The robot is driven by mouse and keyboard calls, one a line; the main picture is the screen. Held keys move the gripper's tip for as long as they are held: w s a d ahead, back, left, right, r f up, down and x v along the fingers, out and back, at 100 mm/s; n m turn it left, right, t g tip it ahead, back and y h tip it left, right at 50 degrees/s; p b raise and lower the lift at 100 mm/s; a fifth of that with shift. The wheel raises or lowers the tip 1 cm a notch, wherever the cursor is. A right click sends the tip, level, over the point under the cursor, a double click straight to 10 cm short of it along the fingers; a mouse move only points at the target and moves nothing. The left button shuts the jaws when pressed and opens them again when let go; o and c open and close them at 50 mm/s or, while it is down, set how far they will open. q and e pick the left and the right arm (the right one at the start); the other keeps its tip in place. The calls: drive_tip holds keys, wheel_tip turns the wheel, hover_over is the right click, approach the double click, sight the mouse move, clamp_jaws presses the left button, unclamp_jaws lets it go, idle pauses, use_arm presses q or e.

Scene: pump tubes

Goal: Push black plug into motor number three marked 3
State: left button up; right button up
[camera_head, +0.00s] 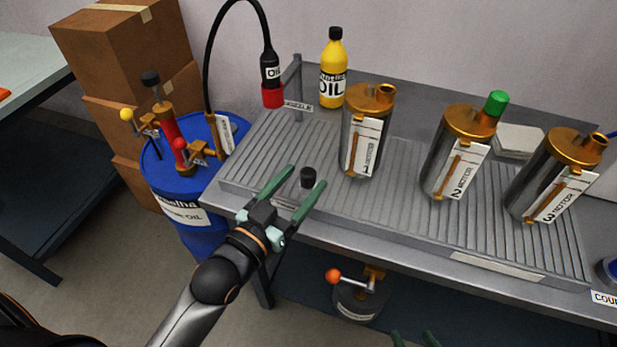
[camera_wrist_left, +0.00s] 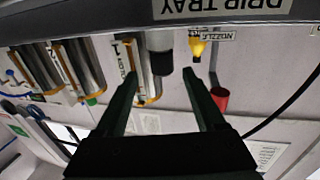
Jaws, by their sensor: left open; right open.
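The black plug (camera_head: 308,177) stands upright near the front left of the ribbed drip tray. My left gripper (camera_head: 307,184) is open, with its green fingertips on either side of the plug. I cannot tell whether they touch it. In the left wrist view, which is upside down, the plug (camera_wrist_left: 160,63) appears between the open fingers (camera_wrist_left: 159,74). Motor number three (camera_head: 536,184), a grey cylinder with a brass cap and a "3" label, stands at the right of the tray. Its brass port (camera_head: 598,139) has no plug on top. My right gripper (camera_head: 415,338) is open, barely showing at the bottom edge.
Motor 1 (camera_head: 368,125) and motor 2 (camera_head: 458,150), with a green plug (camera_head: 496,103), stand between the black plug and motor 3. A yellow oil bottle (camera_head: 333,75) and a hanging red-tipped nozzle (camera_head: 272,92) are behind. A blue barrel (camera_head: 196,200) stands left.

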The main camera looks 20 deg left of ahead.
sight(312, 167)
use_arm(q)
drive_tip(key=shift+b+x, duration=0.35)
drive_tip(key=shift+x, duration=3)
drive_tip(key=shift+a, duration=0.15)
drive_tip(key=shift+c, duration=0.2)
clamp_jaws()
